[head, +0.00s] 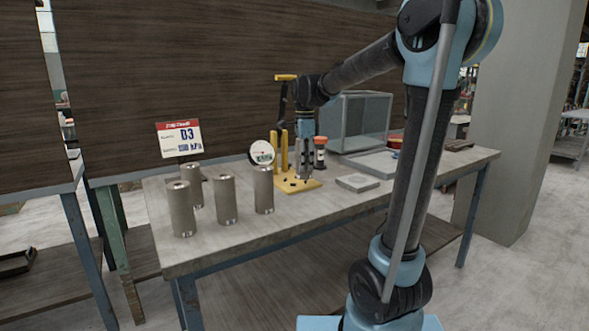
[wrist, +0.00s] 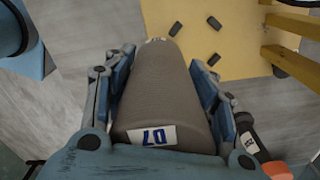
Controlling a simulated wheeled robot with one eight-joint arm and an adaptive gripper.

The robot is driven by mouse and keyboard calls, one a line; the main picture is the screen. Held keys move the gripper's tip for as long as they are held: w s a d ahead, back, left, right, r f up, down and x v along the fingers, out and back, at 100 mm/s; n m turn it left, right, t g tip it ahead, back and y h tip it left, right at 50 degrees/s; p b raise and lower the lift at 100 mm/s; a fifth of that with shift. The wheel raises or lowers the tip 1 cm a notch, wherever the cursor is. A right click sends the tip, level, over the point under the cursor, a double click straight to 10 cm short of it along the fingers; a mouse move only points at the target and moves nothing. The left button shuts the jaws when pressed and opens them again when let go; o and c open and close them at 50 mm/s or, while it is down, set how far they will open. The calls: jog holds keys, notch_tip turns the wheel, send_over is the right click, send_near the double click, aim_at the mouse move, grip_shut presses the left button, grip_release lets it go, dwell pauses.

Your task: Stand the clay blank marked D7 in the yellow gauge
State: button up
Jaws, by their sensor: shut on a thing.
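A grey clay blank (wrist: 165,90) with a blue D7 label is in my gripper (wrist: 163,72) in the wrist view. The blue finger pads press on both its sides, and its far end overlaps the yellow base. The yellow gauge has a flat base (wrist: 225,22) with several small black blocks and yellow bars (wrist: 290,55) at the right. In the head view my gripper (head: 304,170) points down over the gauge base (head: 300,187), beside its yellow posts (head: 284,152). The blank is hard to make out there. I cannot tell whether its lower end touches the base.
Several grey cylinders (head: 226,200) stand on the table's left part. A sign (head: 180,138) reads D3. A round white dial (head: 262,153) stands behind them. A red-topped jar (head: 320,152), a flat grey block (head: 357,182) and a glass case (head: 367,112) are right of the gauge posts.

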jog(key=w+a, duration=0.1)
jog(key=w, duration=0.1)
jog(key=w+a, duration=0.2)
jog(key=shift+w, duration=0.25)
jog(key=shift+f, duration=1.75)
jog(key=o, duration=1.6)
jog(key=shift+f, duration=0.1)
jog(key=shift+c, duration=0.2)
notch_tip(320, 180, up, 12)
jog(key=shift+s, duration=0.15)
